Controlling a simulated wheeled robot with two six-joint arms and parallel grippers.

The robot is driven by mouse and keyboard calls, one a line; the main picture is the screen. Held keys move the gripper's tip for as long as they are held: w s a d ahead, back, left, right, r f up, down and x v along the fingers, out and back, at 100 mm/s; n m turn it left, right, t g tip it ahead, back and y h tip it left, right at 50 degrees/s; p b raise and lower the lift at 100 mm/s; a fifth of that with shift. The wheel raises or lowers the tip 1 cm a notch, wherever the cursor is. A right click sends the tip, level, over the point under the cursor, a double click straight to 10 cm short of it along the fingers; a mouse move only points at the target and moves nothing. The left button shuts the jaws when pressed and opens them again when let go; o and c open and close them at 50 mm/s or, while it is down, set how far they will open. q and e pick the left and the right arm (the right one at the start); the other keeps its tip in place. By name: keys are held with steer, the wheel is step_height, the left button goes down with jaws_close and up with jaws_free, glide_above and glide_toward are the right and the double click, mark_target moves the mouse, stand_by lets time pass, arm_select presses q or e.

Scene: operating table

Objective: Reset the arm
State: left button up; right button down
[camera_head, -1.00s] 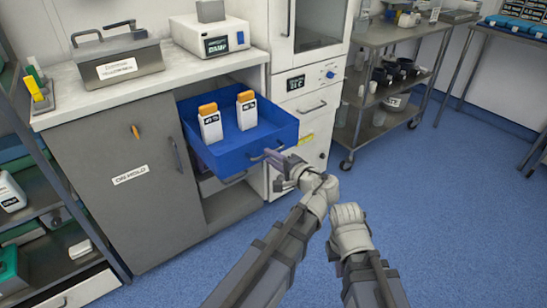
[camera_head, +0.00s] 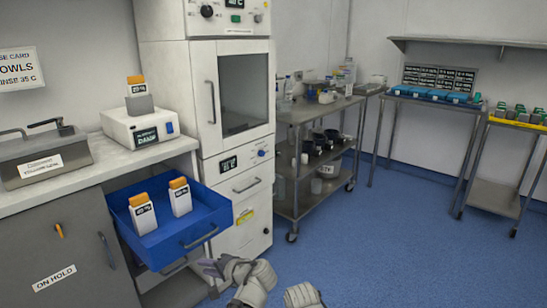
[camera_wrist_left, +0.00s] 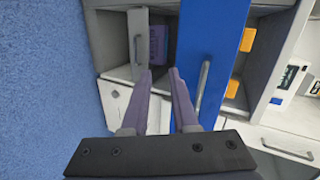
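My left gripper (camera_head: 208,266) is at the bottom of the head view, below and in front of the open blue drawer (camera_head: 178,248). In the left wrist view its two purple-grey fingers (camera_wrist_left: 160,72) are apart with nothing between them. The drawer's handle (camera_wrist_left: 202,88) is just right of the fingers there and clear of them. Part of my right arm (camera_head: 303,295) shows at the bottom edge; its gripper is out of view.
Two white bottles with orange caps (camera_head: 142,213) (camera_head: 180,197) stand in the drawer. A white device (camera_head: 137,127) and a grey lidded box (camera_head: 43,158) stand on the counter. A steel trolley (camera_head: 318,110) is further back. Blue floor (camera_head: 400,240) to the right is clear.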

arm_select(q)
steer(key=s+d+f+n+g+h, duration=0.3)
steer(key=s+f+h, duration=0.2)
steer(key=s+f, duration=0.1)
steer(key=s+d+f+n+g+h, duration=0.2)
steer(key=s+d+f+g+h, duration=0.1)
steer(key=s+f+h, duration=0.3)
steer(key=s+d+m+g+y, duration=0.1)
steer(key=s+d+m+y, duration=0.3)
steer(key=d, duration=0.6)
step_height(320, 180, up, 34)
steer(key=s+h+p, duration=0.1)
steer(key=h+p, duration=0.1)
steer(key=p, duration=3.2)
steer(key=shift+s+n+h, duration=0.15)
steer(key=shift+n+h, duration=0.15)
steer(key=shift+n, duration=0.1)
steer(key=shift+f, duration=0.1)
stand_by(0.5)
